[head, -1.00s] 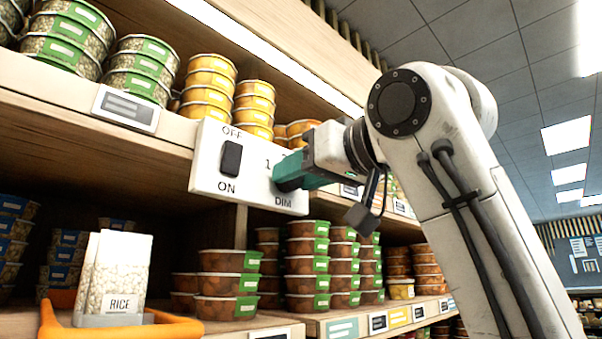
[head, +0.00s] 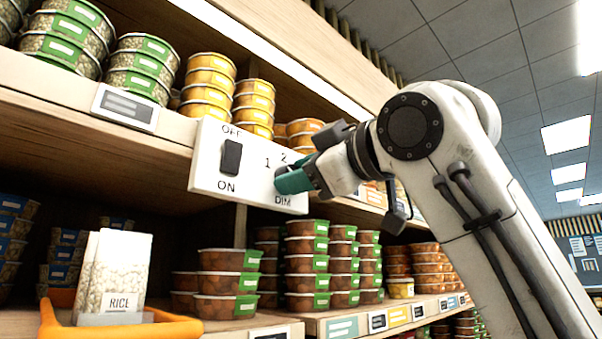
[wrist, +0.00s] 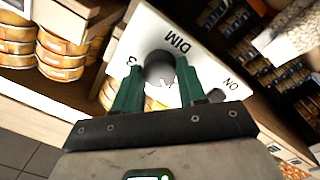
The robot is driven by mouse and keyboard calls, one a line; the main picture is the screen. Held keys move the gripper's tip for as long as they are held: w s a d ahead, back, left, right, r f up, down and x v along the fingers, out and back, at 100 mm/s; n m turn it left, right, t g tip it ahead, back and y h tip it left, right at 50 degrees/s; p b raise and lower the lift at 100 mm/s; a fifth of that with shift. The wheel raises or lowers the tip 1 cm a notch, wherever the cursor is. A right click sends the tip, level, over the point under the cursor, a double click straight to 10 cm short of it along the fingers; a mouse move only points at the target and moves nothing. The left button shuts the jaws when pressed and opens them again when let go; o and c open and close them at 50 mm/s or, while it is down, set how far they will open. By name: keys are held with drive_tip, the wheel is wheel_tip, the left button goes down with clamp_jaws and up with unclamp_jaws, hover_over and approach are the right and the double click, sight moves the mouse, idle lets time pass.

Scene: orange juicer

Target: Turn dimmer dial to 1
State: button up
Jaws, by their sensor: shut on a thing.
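The white switch panel (head: 205,170) is fixed to the shelf edge. It has a black OFF/ON rocker (head: 231,158) on its left and the marks 1, 2 and DIM on its right. In the head view my gripper (head: 284,181) covers the dial. In the wrist view the round dark dimmer dial (wrist: 160,68) sits between the two green fingers of my gripper (wrist: 158,84), which are closed on it. The marks DIM, 3 and ON show around it there. The dial's pointer setting cannot be read clearly.
Stacked food tubs (head: 208,88) fill the shelf above the panel, and more tubs (head: 228,284) stand below. A rice bag (head: 115,275) stands by an orange tray (head: 165,328) at lower left. Open aisle lies to the right.

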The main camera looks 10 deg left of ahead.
drive_tip(key=shift+n, duration=0.5)
drive_tip(key=o, duration=1.1)
drive_tip(key=shift+c, duration=0.2)
drive_tip(key=shift+s+d, duration=0.1)
drive_tip(key=b+v, duration=0.4)
drive_tip(key=v, duration=0.6)
drive_tip(key=shift+s+d, duration=0.2)
drive_tip(key=shift+d, duration=0.1)
drive_tip(key=shift+w+f, duration=0.1)
drive_tip(key=shift+f, duration=0.05)
